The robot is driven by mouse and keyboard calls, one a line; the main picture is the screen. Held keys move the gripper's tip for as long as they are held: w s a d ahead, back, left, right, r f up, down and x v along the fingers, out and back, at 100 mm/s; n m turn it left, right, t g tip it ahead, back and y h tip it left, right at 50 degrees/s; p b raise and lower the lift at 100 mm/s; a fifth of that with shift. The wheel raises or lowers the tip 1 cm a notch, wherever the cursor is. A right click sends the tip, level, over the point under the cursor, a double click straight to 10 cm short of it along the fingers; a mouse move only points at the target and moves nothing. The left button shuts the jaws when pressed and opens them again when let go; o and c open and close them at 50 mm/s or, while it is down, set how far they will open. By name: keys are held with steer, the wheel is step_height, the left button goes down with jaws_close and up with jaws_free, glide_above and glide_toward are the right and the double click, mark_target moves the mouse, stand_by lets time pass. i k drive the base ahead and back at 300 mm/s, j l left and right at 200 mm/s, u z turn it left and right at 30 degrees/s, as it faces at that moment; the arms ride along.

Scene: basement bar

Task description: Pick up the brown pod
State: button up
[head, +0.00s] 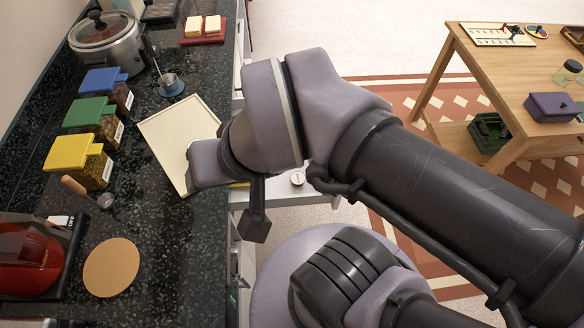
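I cannot make out a brown pod for certain. A small round piece with a pale top (297,178) sits on a white, drawer-like surface (280,193) just right of the counter edge; it is too small to identify. My arm reaches in from the right, and its wrist is over the counter edge and part of a cream tray (180,128). A dark end piece, perhaps part of my gripper (254,216), hangs below the wrist. The fingertips are not clearly shown, so I cannot tell whether they hold anything. A sliver of yellow shows beneath the wrist.
Blue, green and yellow lidded containers (79,162) stand along the counter's left side, with a slow cooker (107,45) behind. A cork mat (111,267) and a red appliance (28,258) are in front. A wooden table (490,75) stands at right.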

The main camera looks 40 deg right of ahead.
mark_target(298, 181)
steer(key=l, duration=0.85)
steer(key=k+l, duration=0.1)
steer(key=l, duration=0.7)
steer(key=u, duration=0.05)
